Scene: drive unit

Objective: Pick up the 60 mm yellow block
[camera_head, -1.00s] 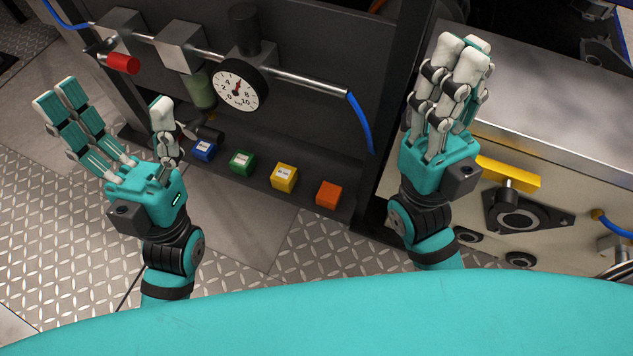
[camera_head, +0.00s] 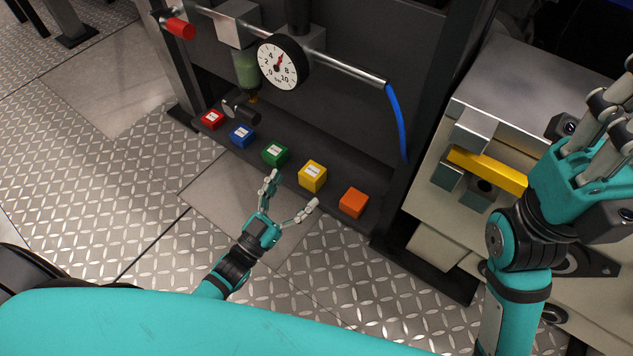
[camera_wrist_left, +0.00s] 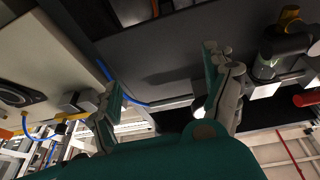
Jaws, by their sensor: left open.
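The yellow block (camera_head: 312,175), a small cube with a white label, sits on the dark ledge of the drive unit. The green block is on its left and the orange block on its right. My left gripper (camera_head: 291,194) is open, with its fingers spread towards the ledge, just short of the yellow block and to its lower left. Nothing shows between the fingers. In the left wrist view the fingers (camera_wrist_left: 160,75) are apart and I cannot make out the yellow block. My right gripper (camera_head: 615,105) is at the right edge, partly cut off.
Red (camera_head: 212,119), blue (camera_head: 242,135), green (camera_head: 275,154) and orange (camera_head: 353,202) blocks share the ledge. A pressure gauge (camera_head: 283,62), a pipe and a blue hose (camera_head: 397,122) are above it. A metal cabinet with a yellow bar (camera_head: 487,170) stands right. The floor in front is clear.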

